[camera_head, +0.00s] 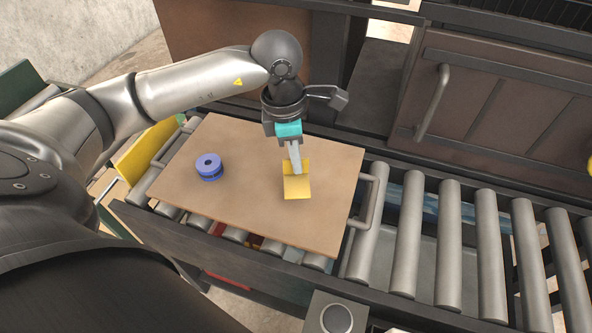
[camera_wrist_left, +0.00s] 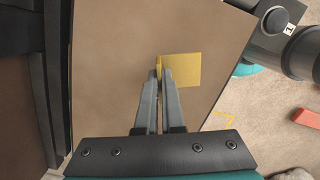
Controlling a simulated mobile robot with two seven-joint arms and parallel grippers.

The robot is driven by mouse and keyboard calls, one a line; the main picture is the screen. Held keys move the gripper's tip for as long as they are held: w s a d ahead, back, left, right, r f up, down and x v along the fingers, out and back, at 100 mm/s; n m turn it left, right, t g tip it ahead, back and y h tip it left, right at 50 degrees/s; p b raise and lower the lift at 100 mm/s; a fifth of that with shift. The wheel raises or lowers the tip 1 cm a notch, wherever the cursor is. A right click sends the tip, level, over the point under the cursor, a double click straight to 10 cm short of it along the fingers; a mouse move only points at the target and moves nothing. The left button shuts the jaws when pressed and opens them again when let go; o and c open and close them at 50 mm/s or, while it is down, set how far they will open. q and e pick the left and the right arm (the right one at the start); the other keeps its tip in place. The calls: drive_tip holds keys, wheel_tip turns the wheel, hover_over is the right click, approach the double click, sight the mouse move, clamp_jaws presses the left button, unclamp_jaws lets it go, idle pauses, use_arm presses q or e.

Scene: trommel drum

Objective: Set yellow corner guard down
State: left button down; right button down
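The yellow corner guard (camera_head: 297,187) is an L-shaped piece on the right half of a brown board (camera_head: 240,216). One flange lies flat at the board and the other stands up. My left gripper (camera_head: 297,172) points down at the guard. In the left wrist view, the left gripper's fingers (camera_wrist_left: 162,76) are close together with the guard's upright flange between their tips. The guard's flat flange (camera_wrist_left: 182,70) extends to the right of the fingers. Whether the guard bears fully on the board is hard to tell. My right gripper is not in view.
A blue spool-like ring (camera_head: 209,167) stands on the board's left half. The board lies on a roller conveyor, with bare rollers (camera_head: 448,240) to the right. A metal handle (camera_head: 366,203) is at the board's right edge. A brown panel with a handle (camera_head: 433,102) stands behind.

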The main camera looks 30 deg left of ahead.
sight(297, 178)
use_arm(q)
wheel_tip(297, 178, down, 4)
drive_tip(key=shift+r+b, duration=0.25)
drive_tip(key=shift+b, duration=0.15)
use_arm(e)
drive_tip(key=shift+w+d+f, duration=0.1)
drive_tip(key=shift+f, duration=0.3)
use_arm(q)
drive_tip(key=shift+f, duration=0.1)
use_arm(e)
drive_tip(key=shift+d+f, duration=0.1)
use_arm(q)
drive_tip(key=c, duration=1.3)
unclamp_jaws()
drive_tip(key=shift+o, duration=1.3)
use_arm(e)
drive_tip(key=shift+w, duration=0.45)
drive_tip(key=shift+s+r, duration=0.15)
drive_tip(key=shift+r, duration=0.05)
